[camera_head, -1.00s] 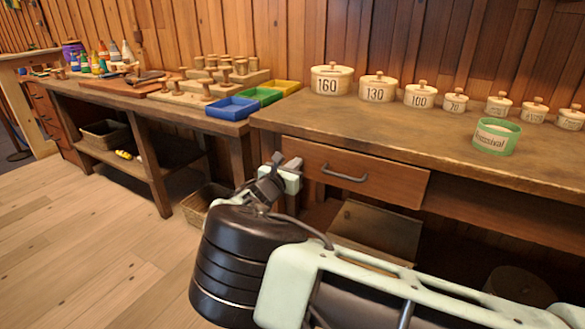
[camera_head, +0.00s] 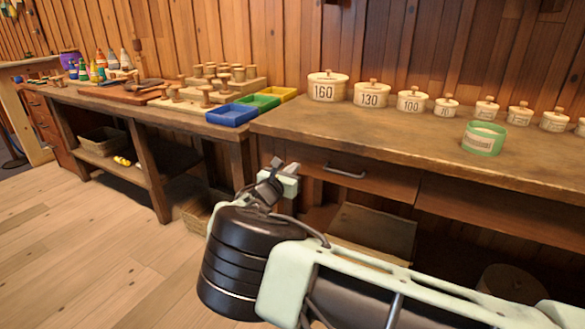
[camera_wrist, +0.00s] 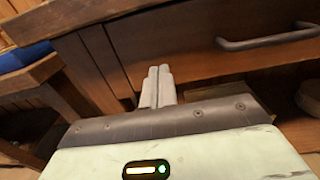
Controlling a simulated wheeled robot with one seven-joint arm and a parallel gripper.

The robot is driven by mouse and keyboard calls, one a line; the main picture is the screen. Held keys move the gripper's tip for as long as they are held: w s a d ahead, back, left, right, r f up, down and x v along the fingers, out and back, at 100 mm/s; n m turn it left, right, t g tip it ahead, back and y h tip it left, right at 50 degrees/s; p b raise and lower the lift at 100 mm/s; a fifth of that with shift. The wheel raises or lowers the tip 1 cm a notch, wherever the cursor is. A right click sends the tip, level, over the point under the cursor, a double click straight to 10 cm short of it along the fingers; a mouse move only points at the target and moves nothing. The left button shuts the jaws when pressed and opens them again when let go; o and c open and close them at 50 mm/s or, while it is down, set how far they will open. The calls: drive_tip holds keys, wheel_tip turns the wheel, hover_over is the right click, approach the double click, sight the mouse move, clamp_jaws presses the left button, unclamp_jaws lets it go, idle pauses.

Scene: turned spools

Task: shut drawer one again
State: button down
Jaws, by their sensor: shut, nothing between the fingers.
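A wooden drawer (camera_head: 350,174) with a dark metal handle (camera_head: 344,171) sits under the front edge of the right-hand workbench. Its front looks in line with the bench front, shaded by the top; I cannot tell whether a small gap is left. In the wrist view the drawer front (camera_wrist: 195,50) and its handle (camera_wrist: 268,39) lie ahead and to the right. My gripper (camera_head: 279,162) is shut and empty by the drawer's left end. Its fingertips (camera_wrist: 160,70) point at the front's lower left, left of the handle; I cannot tell whether they touch.
A blue tray (camera_head: 232,115) stands on the left bench. A bench post (camera_wrist: 100,58) is close left of my fingers. A box (camera_head: 372,232) sits below. Floor at left is clear.

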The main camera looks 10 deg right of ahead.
drive_tip(key=v, duration=1)
drive_tip(key=s+d+f+m+g+y, duration=0.2)
drive_tip(key=s+d+f+m+g, duration=0.2)
drive_tip(key=s+d+m+g, duration=0.65)
drive_tip(key=s+a+r+m+g+y, duration=0.1)
drive_tip(key=s+r+m+y, duration=0.3)
drive_tip(key=s, duration=0.7)
drive_tip(key=s+a+r+m+g+y, duration=0.1)
drive_tip(key=s+a+r+m+y, duration=0.3)
drive_tip(key=s, duration=0.7)
drive_tip(key=s+d+r+m+g+y, duration=0.1)
drive_tip(key=s+r+m+g+y, duration=0.1)
drive_tip(key=s+r, duration=0.65)
wheel_tip(320, 180, up, 15)
drive_tip(key=s+p, duration=0.2)
drive_tip(key=p, duration=1.6)
drive_tip(key=shift+p, duration=0.4)
drive_tip(key=shift+a+t, duration=0.1)
drive_tip(key=shift+t, duration=0.15)
